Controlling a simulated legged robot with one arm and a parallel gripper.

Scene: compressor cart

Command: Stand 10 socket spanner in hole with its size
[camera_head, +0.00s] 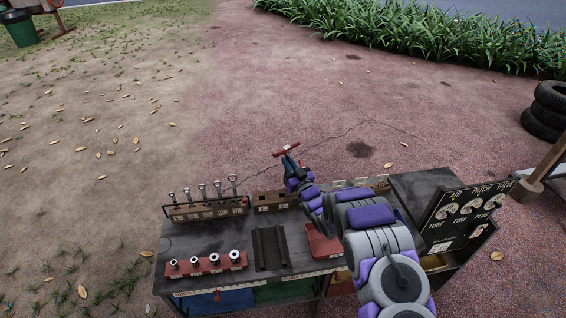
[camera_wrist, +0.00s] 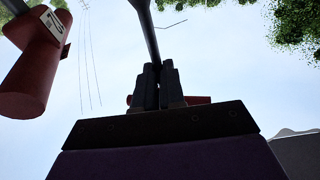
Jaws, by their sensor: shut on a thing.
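My gripper (camera_head: 289,164) is raised above the back of the cart, shut on a dark shaft (camera_wrist: 148,30). In the head view a tool with a red crossbar handle (camera_head: 286,150) shows at my gripper, tilted; its lower end cannot be made out. A brown block with labelled holes (camera_head: 270,201) stands at the back of the cart, below my gripper. My arm hides part of the block row.
The cart top (camera_head: 200,240) holds a brown rack (camera_head: 207,210) of several upright tools at the left. A red block (camera_head: 206,265) with several sockets, a dark grooved tray (camera_head: 269,248) and a red tray (camera_head: 322,243) lie in front. A sign board (camera_head: 468,208) stands at the right.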

